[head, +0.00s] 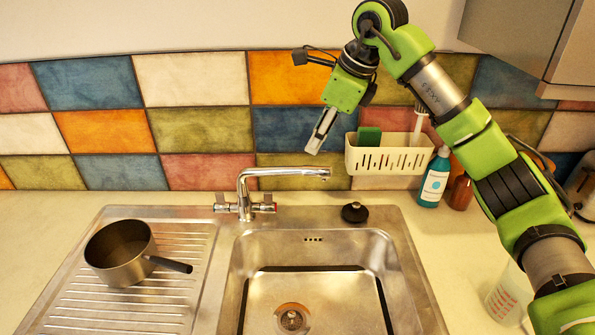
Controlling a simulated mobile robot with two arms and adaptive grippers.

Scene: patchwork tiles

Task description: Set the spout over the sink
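The chrome tap spout (285,172) rises from the mixer base behind the sink and points right, roughly along the tiled wall. Its tip shows above the back rim in the picture; how it lies over the basin in depth is hard to tell. The steel sink basin (310,290) is empty, with a round drain at the bottom. My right gripper (319,142) hangs above and behind the spout tip, pointing down and apart from it. Its fingers show edge-on as one narrow shape, so their opening is unclear. My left gripper is out of view.
A saucepan (120,253) stands on the drainboard (130,310) at left. A black plug (354,212) sits on the back rim. A cream caddy (388,160) with sponge and brush hangs on the wall. A teal bottle (434,180) and brown bottle (460,193) stand right.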

